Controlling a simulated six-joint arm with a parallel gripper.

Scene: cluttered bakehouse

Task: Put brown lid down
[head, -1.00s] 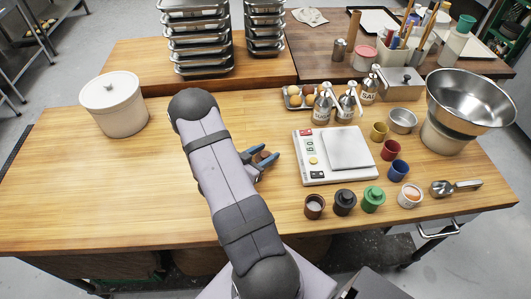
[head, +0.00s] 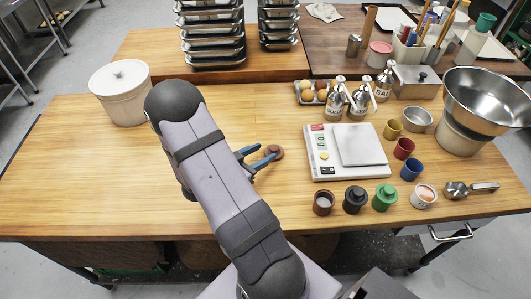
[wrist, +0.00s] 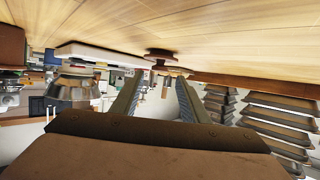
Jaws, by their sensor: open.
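The brown lid (head: 273,152) lies on the wooden worktop, left of the scale. It also shows in the wrist view (wrist: 168,69), against the table surface, which is at the top of that picture. My gripper (head: 262,156) is low over the worktop with its blue fingers spread. In the wrist view the two fingers (wrist: 160,90) stand apart with nothing gripped, and the lid is beyond their tips. A brown jar (head: 324,203) without a lid, with white contents, stands near the front edge. My arm hides part of the worktop.
The scale (head: 347,150) stands right of the lid. A black jar (head: 355,199) and a green jar (head: 384,197), both lidded, stand beside the brown jar. Shakers and an egg tray (head: 304,97) are behind. A white crock (head: 121,96) is at back left; the left worktop is clear.

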